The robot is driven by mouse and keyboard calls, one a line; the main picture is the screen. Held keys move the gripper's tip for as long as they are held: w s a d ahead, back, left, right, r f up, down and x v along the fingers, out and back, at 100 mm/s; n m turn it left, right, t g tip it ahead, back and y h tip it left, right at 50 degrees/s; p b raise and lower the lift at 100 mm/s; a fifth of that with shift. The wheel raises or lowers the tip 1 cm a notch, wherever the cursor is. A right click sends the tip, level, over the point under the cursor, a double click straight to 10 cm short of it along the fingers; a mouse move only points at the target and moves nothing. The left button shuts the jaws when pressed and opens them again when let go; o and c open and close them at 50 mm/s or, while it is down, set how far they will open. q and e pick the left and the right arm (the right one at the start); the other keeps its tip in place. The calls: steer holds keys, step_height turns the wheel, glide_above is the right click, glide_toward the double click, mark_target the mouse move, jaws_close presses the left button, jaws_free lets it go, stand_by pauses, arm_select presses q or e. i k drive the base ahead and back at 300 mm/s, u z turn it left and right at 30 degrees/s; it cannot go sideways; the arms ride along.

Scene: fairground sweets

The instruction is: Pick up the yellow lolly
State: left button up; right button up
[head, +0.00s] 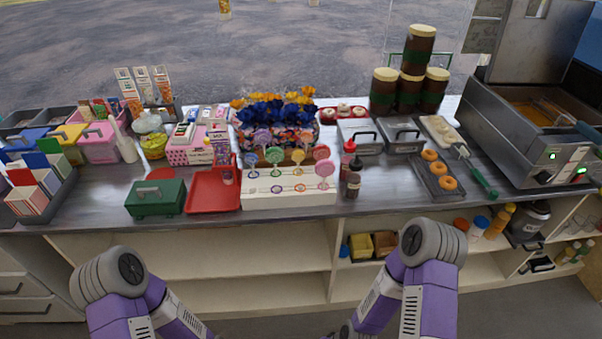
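Several round lollies stand upright on sticks in a white stand (290,202) at the middle of the counter. Neither gripper's fingers show.
A red tray (200,204) and a green box (150,210) lie left of the stand. Sauce bottles (353,178) stand close on its right, and a doughnut tray (425,182) is further right. Flowers (275,112) rise behind. Open shelves (230,255) lie below the counter.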

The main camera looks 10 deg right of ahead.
mark_target(297, 156)
steer(key=u, duration=0.2)
steer(key=k, duration=0.1)
steer(key=z, duration=1.3)
steer(key=i, duration=0.9)
steer(key=u, duration=2)
